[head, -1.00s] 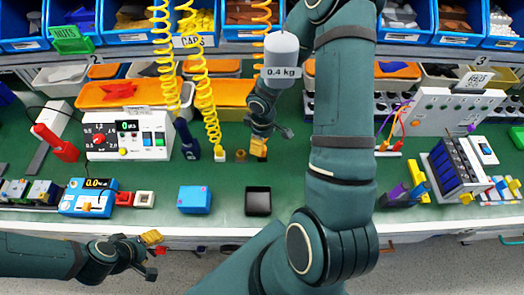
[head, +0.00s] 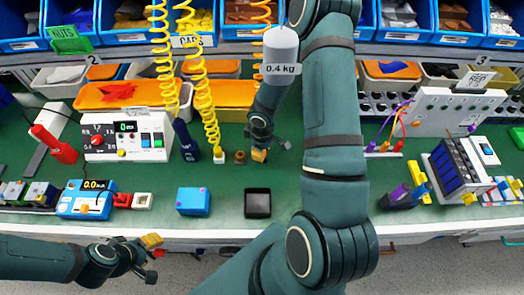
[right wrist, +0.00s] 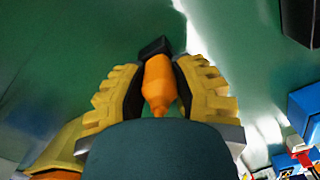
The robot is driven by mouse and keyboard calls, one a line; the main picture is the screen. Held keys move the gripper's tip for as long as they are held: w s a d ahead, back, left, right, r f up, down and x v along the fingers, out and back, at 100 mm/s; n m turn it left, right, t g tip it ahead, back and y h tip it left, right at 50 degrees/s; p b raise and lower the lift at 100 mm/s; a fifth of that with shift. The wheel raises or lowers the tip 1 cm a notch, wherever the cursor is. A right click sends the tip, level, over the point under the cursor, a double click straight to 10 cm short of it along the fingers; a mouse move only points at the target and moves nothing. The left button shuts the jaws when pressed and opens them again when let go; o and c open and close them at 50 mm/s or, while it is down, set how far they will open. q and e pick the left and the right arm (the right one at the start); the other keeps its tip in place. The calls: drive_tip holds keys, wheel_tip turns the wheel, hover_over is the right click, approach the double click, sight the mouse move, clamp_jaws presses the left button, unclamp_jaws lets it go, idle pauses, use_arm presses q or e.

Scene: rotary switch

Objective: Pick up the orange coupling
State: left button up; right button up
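The orange coupling (right wrist: 158,82) shows in the right wrist view as a tapered orange body with a black end piece. My right gripper (right wrist: 159,80) has its yellow-padded fingers close on both sides of it, and they appear to touch it. In the head view my right gripper (head: 259,155) points down at the green table, right of a small brown ring-shaped piece (head: 240,157). The coupling is mostly hidden there by the fingers. My left gripper (head: 152,257) is off the table's front edge at lower left, away from the coupling; its finger opening is unclear.
Yellow coiled hoses (head: 208,110) hang left of my right gripper, with a dark blue tool (head: 187,140) beside them. A blue box (head: 193,201) and a black tray (head: 258,203) stand in front. A meter panel (head: 128,136) is left. Bins line the back.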

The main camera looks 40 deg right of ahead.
clamp_jaws()
drive_tip(key=shift+r, duration=0.1)
wheel_tip(320, 180, up, 10)
drive_tip(key=shift+f+p, duration=0.1)
drive_tip(key=shift+p, duration=0.95)
drive_tip(key=shift+o, duration=1.6)
unclamp_jaws()
clamp_jaws()
